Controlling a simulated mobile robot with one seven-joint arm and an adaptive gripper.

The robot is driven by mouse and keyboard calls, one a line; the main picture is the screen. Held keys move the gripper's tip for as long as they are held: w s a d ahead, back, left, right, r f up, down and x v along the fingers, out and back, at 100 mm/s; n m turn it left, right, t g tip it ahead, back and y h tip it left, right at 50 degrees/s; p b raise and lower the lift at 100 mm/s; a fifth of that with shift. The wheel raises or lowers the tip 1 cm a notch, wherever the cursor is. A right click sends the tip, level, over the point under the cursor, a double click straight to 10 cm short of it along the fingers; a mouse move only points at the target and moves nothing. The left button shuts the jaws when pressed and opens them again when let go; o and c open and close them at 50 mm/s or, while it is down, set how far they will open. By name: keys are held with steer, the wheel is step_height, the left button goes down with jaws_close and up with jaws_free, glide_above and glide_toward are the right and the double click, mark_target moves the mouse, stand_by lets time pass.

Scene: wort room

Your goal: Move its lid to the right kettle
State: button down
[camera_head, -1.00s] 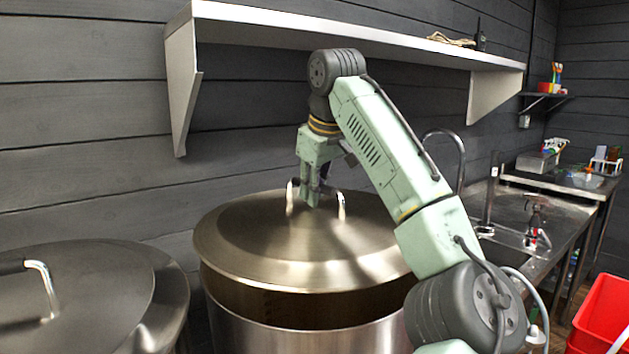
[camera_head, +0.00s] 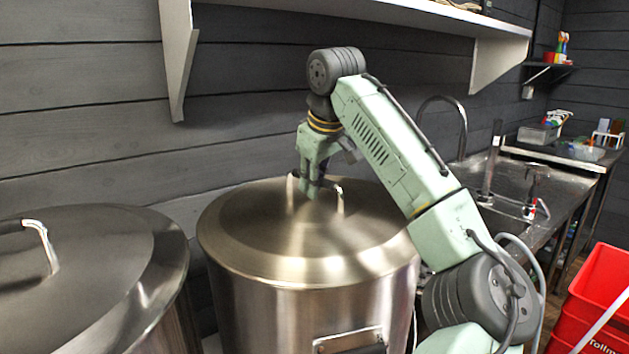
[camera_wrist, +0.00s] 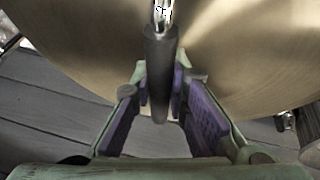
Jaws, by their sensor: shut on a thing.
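The right kettle (camera_head: 265,312) is a tall steel pot with a bracket on its front. Its round, shiny steel lid (camera_head: 262,245) lies level over the kettle's mouth, with no gap showing at the visible front edge. My gripper (camera_head: 311,189) is above the lid's middle, shut on the lid's handle (camera_head: 340,200). In the wrist view my purple-padded fingers (camera_wrist: 165,95) stand either side of the handle's dark grip (camera_wrist: 160,65). The far side of the lid's rim is partly hidden by my arm.
A second kettle with its own lid (camera_head: 85,275) stands close at the left. A shelf (camera_head: 370,22) hangs on the wall above. A sink counter (camera_head: 520,190) is behind at the right, and red crates (camera_head: 598,300) stand at the lower right.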

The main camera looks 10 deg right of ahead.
steer(key=shift+r, duration=0.1)
steer(key=c, duration=1.7)
jaws_free()
steer(key=shift+s, duration=0.1)
steer(key=shift+o, duration=1.1)
steer(key=v, duration=1.2)
